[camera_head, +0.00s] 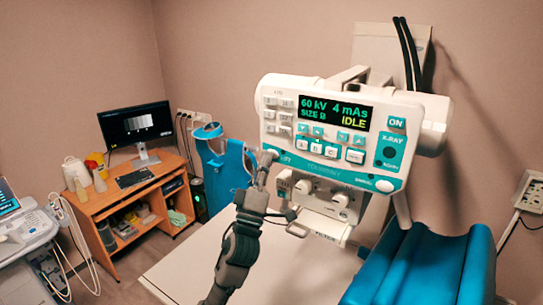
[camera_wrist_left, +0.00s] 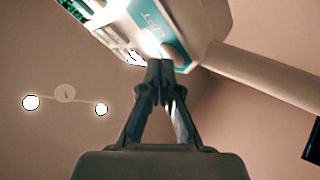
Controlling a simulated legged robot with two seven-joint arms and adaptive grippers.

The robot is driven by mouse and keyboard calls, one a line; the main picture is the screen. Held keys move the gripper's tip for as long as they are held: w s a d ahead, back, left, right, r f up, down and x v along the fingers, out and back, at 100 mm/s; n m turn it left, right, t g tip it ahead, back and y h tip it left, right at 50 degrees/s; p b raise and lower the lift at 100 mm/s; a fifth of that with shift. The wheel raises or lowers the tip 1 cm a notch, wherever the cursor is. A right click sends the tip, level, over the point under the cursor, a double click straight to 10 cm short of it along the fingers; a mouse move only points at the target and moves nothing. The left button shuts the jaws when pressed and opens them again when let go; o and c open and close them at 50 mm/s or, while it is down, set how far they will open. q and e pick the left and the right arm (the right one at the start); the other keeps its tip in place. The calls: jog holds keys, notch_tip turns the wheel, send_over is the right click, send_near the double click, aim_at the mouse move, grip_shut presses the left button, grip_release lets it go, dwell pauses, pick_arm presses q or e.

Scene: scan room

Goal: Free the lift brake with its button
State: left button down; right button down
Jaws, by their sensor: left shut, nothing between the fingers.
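The white X-ray unit's control panel (camera_head: 345,133) has a green display reading 60 kV, 4 mAs, SIZE B and IDLE. A teal strip along its lower edge carries the LIFT label (camera_head: 286,158) at the left end. The label also shows in the left wrist view (camera_wrist_left: 158,25). My left gripper (camera_head: 267,159) is shut and empty, its tips at the panel's lower left corner beside that label. In the left wrist view the shut fingertips (camera_wrist_left: 160,66) overlap the teal strip's end. They partly hide a pale round button there; I cannot tell whether they touch it.
Knobs and a handle (camera_head: 298,230) hang below the panel. A wooden desk (camera_head: 125,197) with a monitor (camera_head: 136,123) stands at the back left, and an ultrasound cart (camera_head: 30,250) at far left.

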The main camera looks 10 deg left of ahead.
pick_arm(q)
jog(key=shift+w, duration=0.15)
dwell(0.4)
jog(key=shift+s+a, duration=0.25)
jog(key=shift+s, duration=0.55)
jog(key=shift+s+a+p, duration=0.2)
jog(key=shift+s+a, duration=0.1)
jog(key=shift+s, duration=0.5)
jog(key=shift+s+a+p, duration=0.2)
jog(key=shift+s+a, duration=0.1)
jog(key=shift+s, duration=0.45)
jog(key=shift+s+a+p, duration=0.2)
jog(key=shift+s+a, duration=0.1)
jog(key=shift+s, duration=0.5)
